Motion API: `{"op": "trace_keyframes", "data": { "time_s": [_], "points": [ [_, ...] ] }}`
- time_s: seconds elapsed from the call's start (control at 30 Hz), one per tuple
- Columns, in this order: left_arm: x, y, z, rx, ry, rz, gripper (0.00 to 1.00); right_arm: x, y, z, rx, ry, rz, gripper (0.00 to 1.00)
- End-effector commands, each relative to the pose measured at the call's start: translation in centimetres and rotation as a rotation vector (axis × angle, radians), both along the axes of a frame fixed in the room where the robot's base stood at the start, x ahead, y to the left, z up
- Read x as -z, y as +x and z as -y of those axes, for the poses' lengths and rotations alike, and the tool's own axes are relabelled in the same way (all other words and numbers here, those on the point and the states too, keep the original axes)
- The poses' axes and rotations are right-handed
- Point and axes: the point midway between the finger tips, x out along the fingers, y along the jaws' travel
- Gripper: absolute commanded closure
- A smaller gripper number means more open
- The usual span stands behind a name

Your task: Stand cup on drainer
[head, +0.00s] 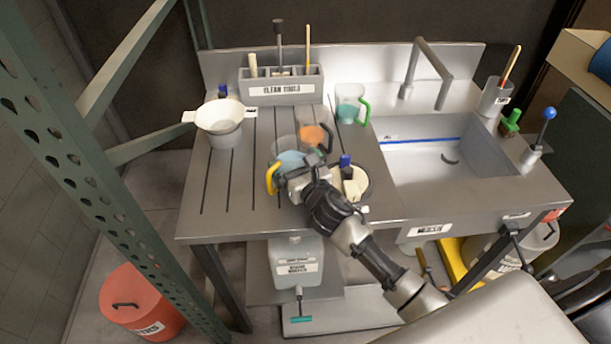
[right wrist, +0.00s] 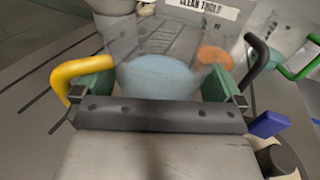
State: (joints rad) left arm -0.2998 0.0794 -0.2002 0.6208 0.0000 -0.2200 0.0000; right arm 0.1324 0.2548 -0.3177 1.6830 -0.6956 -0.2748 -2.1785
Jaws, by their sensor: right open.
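A clear cup with a yellow handle and light blue bottom (head: 290,160) is on the grooved drainer (head: 225,185). My right gripper (head: 296,174) is at its near side. In the right wrist view the open green-padded fingers of the gripper (right wrist: 158,88) lie on either side of the blue-bottomed cup (right wrist: 158,72), with the yellow handle outside the left finger. Contact cannot be told. A clear cup with a black handle and orange bottom (head: 313,136) stands just behind. A cup with a green handle (head: 349,105) stands farther back. My left gripper is out of view.
A white bowl-like strainer (head: 220,116) stands at the drainer's left. A labelled tool caddy (head: 282,90) is at the back.

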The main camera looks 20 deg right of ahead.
Motion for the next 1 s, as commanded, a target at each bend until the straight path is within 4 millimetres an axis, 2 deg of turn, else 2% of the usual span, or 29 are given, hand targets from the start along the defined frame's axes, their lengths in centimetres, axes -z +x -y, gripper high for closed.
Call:
{"op": "trace_keyframes", "data": {
  "time_s": [0.3,0.5,0.7,1.0],
  "points": [
    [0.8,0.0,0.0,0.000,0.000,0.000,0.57,0.3,-6.7,0.7,-0.002,0.000,-0.003,0.00],
    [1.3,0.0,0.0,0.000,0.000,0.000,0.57,0.2,-10.0,1.1,-0.001,0.000,-0.002,0.00],
    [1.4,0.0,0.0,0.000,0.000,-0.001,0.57,0.1,-11.3,1.2,-0.001,0.001,-0.001,0.00],
    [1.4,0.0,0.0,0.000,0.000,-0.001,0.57,0.0,-11.3,1.3,-0.001,0.001,0.000,0.00]
  ]
}}
